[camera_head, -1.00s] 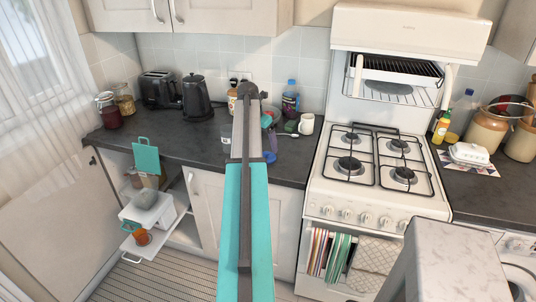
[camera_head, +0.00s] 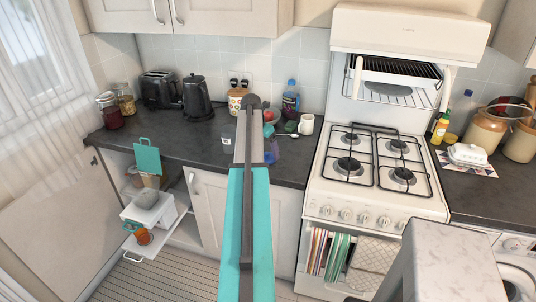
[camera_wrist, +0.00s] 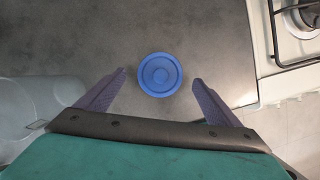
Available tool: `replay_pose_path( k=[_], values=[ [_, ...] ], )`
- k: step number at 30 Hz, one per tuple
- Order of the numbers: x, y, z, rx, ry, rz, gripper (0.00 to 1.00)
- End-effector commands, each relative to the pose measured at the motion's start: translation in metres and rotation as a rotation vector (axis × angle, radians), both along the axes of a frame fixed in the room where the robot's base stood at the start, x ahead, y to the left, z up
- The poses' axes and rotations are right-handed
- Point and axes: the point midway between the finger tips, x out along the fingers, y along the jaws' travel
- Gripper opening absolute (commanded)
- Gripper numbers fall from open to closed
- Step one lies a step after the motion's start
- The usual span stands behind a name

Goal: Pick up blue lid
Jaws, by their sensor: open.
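The blue lid (camera_wrist: 160,74) is round and lies flat on the dark grey worktop (camera_wrist: 185,30) in the wrist view, close to the worktop's edge by the stove. My gripper (camera_wrist: 159,76) is open. Its two purple fingers stand to the left and right of the lid, with a gap on each side. Nothing is held. In the head view my arm and a purple finger (camera_head: 271,151) cover the area where the lid lies, so I cannot make it out clearly there.
A clear container (camera_wrist: 35,105) stands left of my gripper. The white stove (camera_head: 380,170) is just to the right. A white mug (camera_head: 306,124), a blue bottle (camera_head: 290,103) and a kettle (camera_head: 196,98) stand farther back. An open drawer (camera_head: 146,248) juts out below left.

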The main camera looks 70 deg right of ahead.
Motion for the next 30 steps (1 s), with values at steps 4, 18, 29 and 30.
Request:
replay_pose_path(
  k=[4, 18, 29, 30],
  values=[
    [-0.002, -0.004, -0.012, 0.001, 0.000, -0.001, 0.87],
    [-0.003, -0.007, -0.024, 0.001, 0.000, -0.001, 0.87],
    [-0.003, -0.007, -0.024, 0.001, 0.000, -0.001, 0.77],
    [-0.003, -0.007, -0.024, 0.001, 0.000, -0.001, 0.70]
  ],
)
